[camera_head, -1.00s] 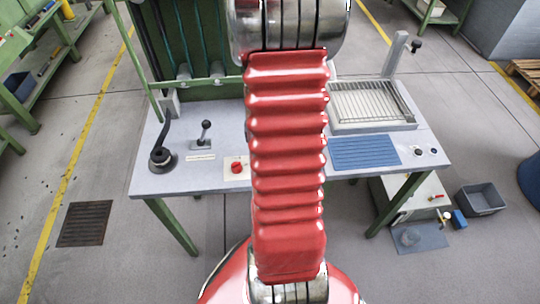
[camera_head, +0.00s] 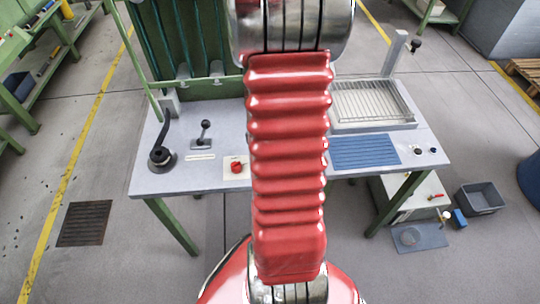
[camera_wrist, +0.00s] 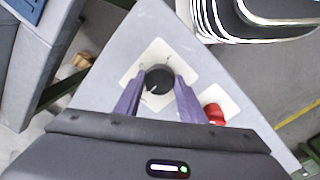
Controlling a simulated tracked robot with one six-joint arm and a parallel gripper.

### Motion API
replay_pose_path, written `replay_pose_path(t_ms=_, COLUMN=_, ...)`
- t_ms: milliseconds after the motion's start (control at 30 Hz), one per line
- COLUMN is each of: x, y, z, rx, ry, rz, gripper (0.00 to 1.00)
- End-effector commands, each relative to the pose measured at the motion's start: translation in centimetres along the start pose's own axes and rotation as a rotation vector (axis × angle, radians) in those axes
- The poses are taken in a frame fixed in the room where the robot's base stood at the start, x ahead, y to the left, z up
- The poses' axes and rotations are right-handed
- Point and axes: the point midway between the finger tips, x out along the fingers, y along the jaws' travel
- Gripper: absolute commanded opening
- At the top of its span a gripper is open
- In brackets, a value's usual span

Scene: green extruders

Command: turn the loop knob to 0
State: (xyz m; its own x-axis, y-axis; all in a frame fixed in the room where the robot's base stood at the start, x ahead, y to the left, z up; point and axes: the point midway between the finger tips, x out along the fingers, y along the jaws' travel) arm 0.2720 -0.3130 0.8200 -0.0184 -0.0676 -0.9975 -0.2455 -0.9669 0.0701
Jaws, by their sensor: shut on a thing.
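A round black knob (camera_wrist: 157,76) stands on a pale square plate (camera_wrist: 133,77) in the wrist view. My gripper (camera_wrist: 158,83) has its two purple fingers on either side of this knob, shut on it. Marks around the knob on the plate are too small to read, and I cannot tell which mark the knob points at. In the head view my red arm covers the middle of the table, so neither this knob nor my gripper shows there.
A red knob (camera_wrist: 214,112) sits close to the right finger; it also shows in the head view (camera_head: 236,167). A black crank (camera_head: 161,154) and a small lever (camera_head: 204,134) stand to the left on the grey table. A blue ribbed mat (camera_head: 363,151) lies to the right.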

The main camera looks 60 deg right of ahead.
Motion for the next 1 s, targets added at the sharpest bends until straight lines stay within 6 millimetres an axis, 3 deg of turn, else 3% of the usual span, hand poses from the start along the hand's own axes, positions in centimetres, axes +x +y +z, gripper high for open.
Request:
replay_pose_path(t_ms=367, x=-0.10, y=0.17, z=-0.16, rx=-0.004, ry=0.005, rz=0.004, gripper=0.14)
replay_pose_path(t_ms=400, x=-0.10, y=0.17, z=-0.17, rx=-0.004, ry=0.005, rz=0.004, gripper=0.39)
replay_pose_path(t_ms=600, x=-0.06, y=0.08, z=-0.11, rx=-0.004, ry=0.003, rz=0.002, gripper=0.53)
replay_pose_path(t_ms=1000, x=-0.40, y=0.04, z=-0.10, rx=-0.003, ry=0.003, rz=0.002, gripper=0.55)
